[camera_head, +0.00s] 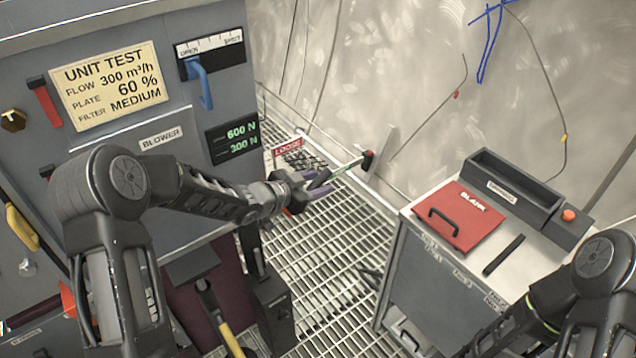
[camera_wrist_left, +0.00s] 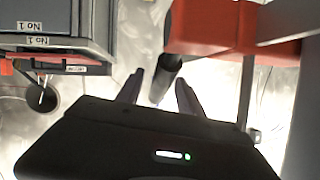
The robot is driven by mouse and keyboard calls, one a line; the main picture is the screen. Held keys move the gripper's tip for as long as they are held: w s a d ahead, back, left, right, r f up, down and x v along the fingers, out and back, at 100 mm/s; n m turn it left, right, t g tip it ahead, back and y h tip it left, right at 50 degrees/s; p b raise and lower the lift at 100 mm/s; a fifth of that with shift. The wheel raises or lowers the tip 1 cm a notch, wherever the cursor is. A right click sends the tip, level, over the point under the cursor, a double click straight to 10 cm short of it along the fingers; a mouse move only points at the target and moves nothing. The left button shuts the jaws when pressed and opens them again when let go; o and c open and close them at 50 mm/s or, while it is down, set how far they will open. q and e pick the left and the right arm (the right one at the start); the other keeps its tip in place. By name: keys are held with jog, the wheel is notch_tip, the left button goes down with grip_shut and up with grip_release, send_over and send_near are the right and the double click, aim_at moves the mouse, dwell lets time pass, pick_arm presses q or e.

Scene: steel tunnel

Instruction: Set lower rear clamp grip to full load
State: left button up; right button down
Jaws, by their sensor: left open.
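My left gripper (camera_head: 318,186) is open, in front of the grey cabinet's right edge. In the left wrist view its two fingers (camera_wrist_left: 160,90) stand apart. A dark cylindrical grip (camera_wrist_left: 168,72) shows at the gap between them, beneath a red block (camera_wrist_left: 235,28); I cannot tell whether they touch it. A red LOOSE sign (camera_head: 288,147) stands just behind. The display (camera_head: 232,142) reads 600 N over 300 N. My right gripper is out of view.
The grey cabinet (camera_head: 120,190) carries a UNIT TEST card (camera_head: 110,86) and a blue lever (camera_head: 200,84). A bench (camera_head: 420,265) with a red BLANK plate (camera_head: 464,215) stands right. A yellow-handled lever (camera_head: 231,338) stands low in front.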

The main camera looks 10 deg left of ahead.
pick_arm(q)
jog(key=shift+w+d+f, duration=0.1)
jog(key=shift+w, duration=0.1)
grip_shut()
dwell(0.4)
dwell(1.0)
